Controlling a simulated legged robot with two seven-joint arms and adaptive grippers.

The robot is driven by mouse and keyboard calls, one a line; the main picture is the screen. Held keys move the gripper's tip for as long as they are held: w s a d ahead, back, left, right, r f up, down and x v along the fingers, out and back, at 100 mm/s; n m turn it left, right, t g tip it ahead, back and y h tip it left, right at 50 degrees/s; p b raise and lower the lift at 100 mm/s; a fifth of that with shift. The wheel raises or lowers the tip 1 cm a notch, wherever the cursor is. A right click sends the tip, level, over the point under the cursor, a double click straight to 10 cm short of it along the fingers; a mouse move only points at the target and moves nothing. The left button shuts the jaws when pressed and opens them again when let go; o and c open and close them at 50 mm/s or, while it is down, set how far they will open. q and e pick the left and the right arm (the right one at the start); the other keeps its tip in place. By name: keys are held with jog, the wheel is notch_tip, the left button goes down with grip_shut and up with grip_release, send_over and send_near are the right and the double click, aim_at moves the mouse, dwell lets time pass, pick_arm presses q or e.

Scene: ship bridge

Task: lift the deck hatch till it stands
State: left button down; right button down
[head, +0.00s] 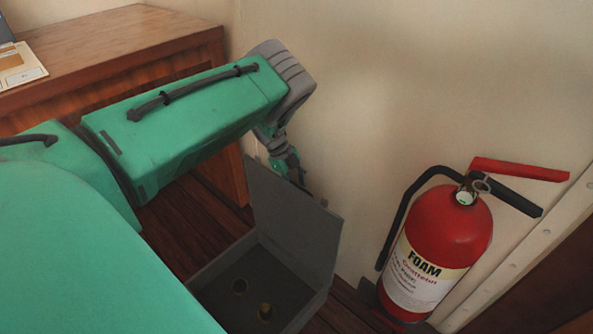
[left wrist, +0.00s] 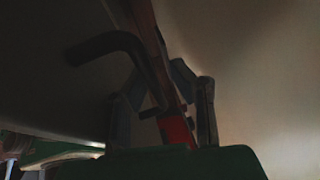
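The deck hatch lid (head: 290,220) is a grey panel that stands steeply raised at the back of its grey open frame (head: 318,302), near the wall. My left gripper (head: 293,172) is at the lid's upper edge, partly hidden behind it. The dark surface on the left there seems to be the lid. It is too dark to tell whether the fingers press on the handle. My right gripper is not in view.
A red foam extinguisher (head: 445,245) stands on the right by the wall, close to the hatch. A wooden cabinet (head: 120,45) stands at the back left. The pale wall (head: 390,100) is right behind the lid. Brass-coloured fittings (head: 265,311) show inside the hatch.

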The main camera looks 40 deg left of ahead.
pick_arm(q)
jog(key=shift+w+a+r, duration=0.15)
jog(key=shift+w+r, duration=0.1)
jog(key=shift+w, duration=0.5)
jog(key=c, duration=1.6)
grip_release()
jog(key=shift+s+a+f, duration=0.1)
jog(key=shift+f, duration=0.05)
jog(key=shift+s+f, duration=0.15)
